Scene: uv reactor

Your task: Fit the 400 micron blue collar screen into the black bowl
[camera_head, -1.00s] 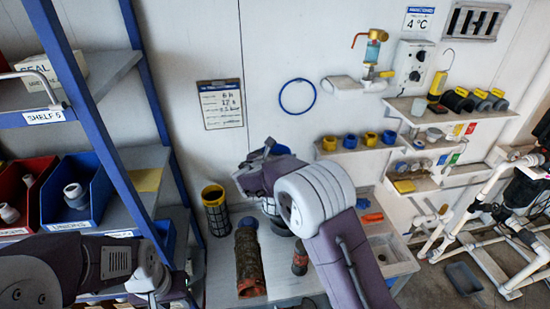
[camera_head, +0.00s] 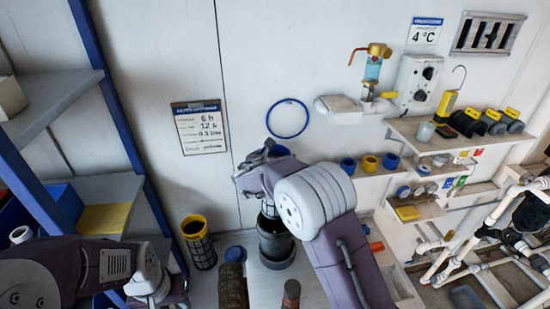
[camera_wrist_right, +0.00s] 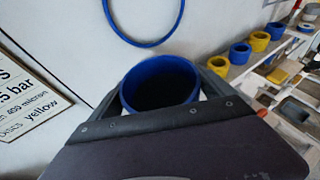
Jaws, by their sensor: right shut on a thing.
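My right gripper (camera_head: 262,165) is shut on a blue-collared screen (camera_head: 272,148), held upright. The wrist view shows the blue collar (camera_wrist_right: 152,103) between the two fingers, its dark round opening facing the camera. In the head view part of the screen's mesh (camera_head: 268,209) shows below the gripper. It is over or partly in the mouth of the black bowl (camera_head: 276,246); my arm hides part of this, so I cannot tell how deep.
A yellow-collared mesh screen (camera_head: 198,243) stands left of the bowl. A blue cap (camera_head: 235,253) and a brown, rough cylinder (camera_head: 232,287) are nearby. A blue ring (camera_head: 288,119) hangs on the wall. Shelves at right hold blue and yellow collars (camera_head: 369,163).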

